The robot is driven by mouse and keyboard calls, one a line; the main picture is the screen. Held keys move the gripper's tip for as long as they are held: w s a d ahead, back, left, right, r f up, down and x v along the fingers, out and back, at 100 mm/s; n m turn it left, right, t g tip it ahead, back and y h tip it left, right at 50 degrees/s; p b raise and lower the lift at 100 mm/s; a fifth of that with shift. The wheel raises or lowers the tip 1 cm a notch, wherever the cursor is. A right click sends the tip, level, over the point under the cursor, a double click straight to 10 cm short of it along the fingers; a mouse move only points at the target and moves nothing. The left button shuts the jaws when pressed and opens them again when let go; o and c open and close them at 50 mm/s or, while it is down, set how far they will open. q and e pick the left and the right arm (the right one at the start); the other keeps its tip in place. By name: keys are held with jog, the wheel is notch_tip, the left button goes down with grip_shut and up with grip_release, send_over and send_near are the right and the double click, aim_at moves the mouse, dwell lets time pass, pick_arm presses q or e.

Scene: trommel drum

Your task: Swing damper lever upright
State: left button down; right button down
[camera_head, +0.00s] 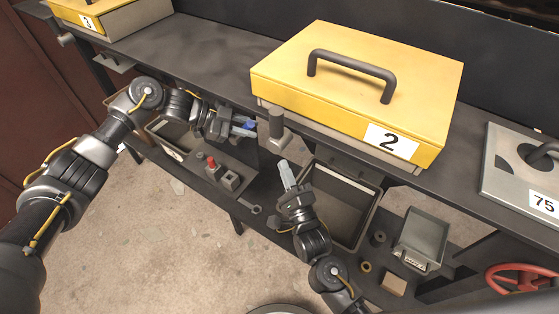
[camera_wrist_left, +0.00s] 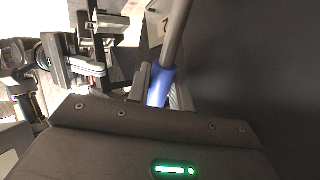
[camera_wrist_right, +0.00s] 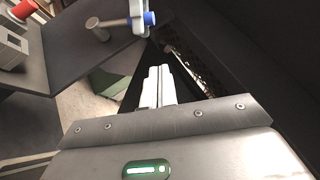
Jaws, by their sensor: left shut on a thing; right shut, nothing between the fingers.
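The damper lever is a grey rod with a blue grip sleeve. My left gripper (camera_head: 243,127) is shut around the blue sleeve (camera_head: 249,124), just left of a grey cylindrical post (camera_head: 277,124) under the shelf's front edge. The left wrist view shows the blue sleeve (camera_wrist_left: 160,86) at my fingers and the rod (camera_wrist_left: 178,35) running up from it. In the right wrist view the rod (camera_wrist_right: 117,22) runs sideways from a round grey end to the blue sleeve. My right gripper (camera_head: 286,175) is shut and empty, below and right of the post, apart from the lever.
A yellow box numbered 2 (camera_head: 355,90) sits on the dark bench above. Below are an open bin (camera_head: 375,200), a red-topped part (camera_head: 211,163), a wrench (camera_head: 250,206) and a grey tray (camera_head: 422,238). A red handwheel (camera_head: 515,278) is at far right.

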aim_at(254, 125)
jog(key=s+a+x, duration=0.1)
jog(key=a+x, duration=0.1)
jog(key=x, duration=0.9)
jog(key=shift+a+r, duration=0.25)
pick_arm(q)
jog(key=shift+s, duration=0.1)
jog(key=shift+s+d+f, duration=0.1)
jog(key=shift+s+d, duration=0.05)
pick_arm(e)
jog(key=shift+w+a+r, duration=0.25)
jog(key=shift+a+r, duration=0.4)
jog(key=shift+a, duration=0.1)
pick_arm(q)
jog(key=c, duration=1.3)
grip_release()
jog(key=shift+f, duration=0.1)
pick_arm(e)
jog(key=shift+d, duration=0.1)
